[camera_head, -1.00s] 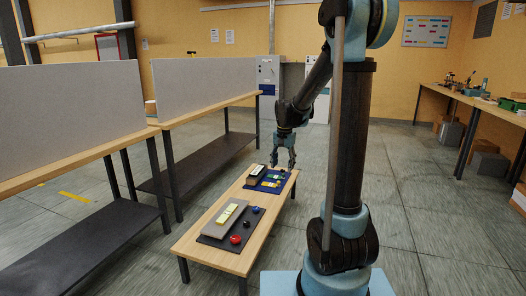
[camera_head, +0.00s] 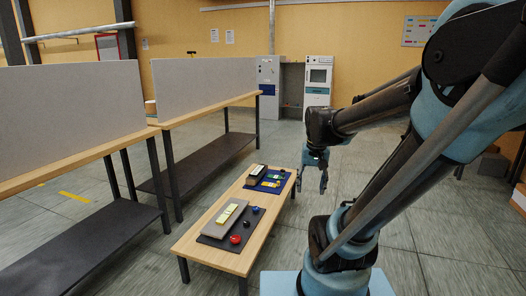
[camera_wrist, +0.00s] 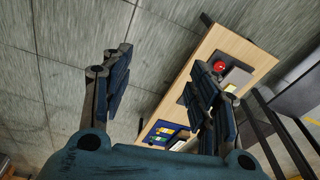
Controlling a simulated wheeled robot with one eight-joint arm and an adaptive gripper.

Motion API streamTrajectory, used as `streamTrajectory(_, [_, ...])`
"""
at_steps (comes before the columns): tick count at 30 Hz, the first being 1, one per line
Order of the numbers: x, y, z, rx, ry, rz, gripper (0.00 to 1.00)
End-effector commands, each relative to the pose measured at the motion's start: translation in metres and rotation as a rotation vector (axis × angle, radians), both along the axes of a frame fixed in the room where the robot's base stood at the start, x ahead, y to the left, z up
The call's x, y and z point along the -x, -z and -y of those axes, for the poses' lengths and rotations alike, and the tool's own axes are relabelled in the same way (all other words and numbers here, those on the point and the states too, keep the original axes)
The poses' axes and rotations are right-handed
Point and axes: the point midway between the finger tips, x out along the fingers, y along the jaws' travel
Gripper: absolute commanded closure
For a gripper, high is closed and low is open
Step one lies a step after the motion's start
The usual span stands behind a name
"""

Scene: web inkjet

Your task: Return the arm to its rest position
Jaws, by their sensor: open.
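My gripper (camera_head: 313,180) hangs open and empty to the right of the low wooden table's far end in the head view, above the floor. In the wrist view my gripper (camera_wrist: 158,95) shows two dark blue fingers spread wide, with grey floor and part of the table between and behind them. My arm (camera_head: 400,115) is bent, with its upper links leaning to the right of the picture. Nothing is held.
The low wooden table (camera_head: 207,254) carries a dark mat (camera_head: 212,240) with a red round item (camera_head: 235,239), and a blue mat (camera_head: 265,187) farther back. Workbenches (camera_head: 90,170) with grey panels stand left. Machine cabinets (camera_head: 318,85) stand at the back wall.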

Motion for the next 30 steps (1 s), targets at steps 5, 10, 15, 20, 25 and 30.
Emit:
streamTrajectory(5, [0.039, 0.015, 0.009, 0.013, -0.055, 0.012, 0.45])
streamTrajectory(10, [0.07, 0.033, 0.015, 0.025, -0.107, 0.024, 0.45])
streamTrajectory(15, [0.092, 0.05, 0.019, 0.036, -0.149, 0.032, 0.45])
streamTrajectory(20, [0.103, 0.058, 0.022, 0.042, -0.172, 0.037, 0.45])
streamTrajectory(25, [0.104, 0.06, 0.023, 0.043, -0.177, 0.038, 0.45])
streamTrajectory(30, [0.104, 0.06, 0.023, 0.043, -0.177, 0.038, 0.45])
